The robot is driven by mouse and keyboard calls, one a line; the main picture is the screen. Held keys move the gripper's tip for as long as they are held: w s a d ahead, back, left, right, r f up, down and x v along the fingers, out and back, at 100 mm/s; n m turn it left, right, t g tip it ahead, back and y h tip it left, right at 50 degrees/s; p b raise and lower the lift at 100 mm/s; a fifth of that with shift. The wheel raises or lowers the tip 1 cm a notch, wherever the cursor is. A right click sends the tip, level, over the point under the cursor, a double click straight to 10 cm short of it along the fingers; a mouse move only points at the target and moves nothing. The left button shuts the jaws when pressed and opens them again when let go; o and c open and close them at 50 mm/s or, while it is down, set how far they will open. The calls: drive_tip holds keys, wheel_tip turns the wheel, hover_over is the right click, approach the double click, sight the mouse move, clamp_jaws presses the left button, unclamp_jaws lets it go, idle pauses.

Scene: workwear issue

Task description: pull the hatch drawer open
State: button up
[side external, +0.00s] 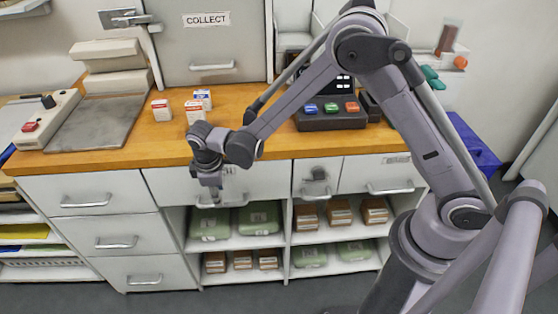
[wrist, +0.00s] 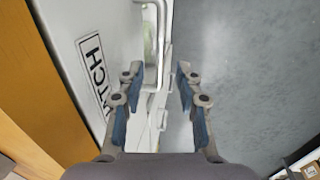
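The hatch drawer is a white drawer front (side external: 265,183) under the wooden counter, just right of the left drawer stack. It looks shut, flush with its neighbours.
Small boxes (side external: 195,111) and a metal plate (side external: 100,123) lie on the counter (side external: 170,145). Open shelves with green packs (side external: 258,218) and brown boxes lie below. The floor (wrist: 250,70) in front is clear.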

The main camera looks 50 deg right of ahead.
drive_tip(key=shift+w+d+f, duration=0.15)
drive_tip(key=shift+w+f, duration=0.05)
drive_tip(key=shift+f, duration=1.1)
drive_tip(key=shift+w+d+f, duration=0.15)
drive_tip(key=shift+f, duration=1.15)
clamp_jaws()
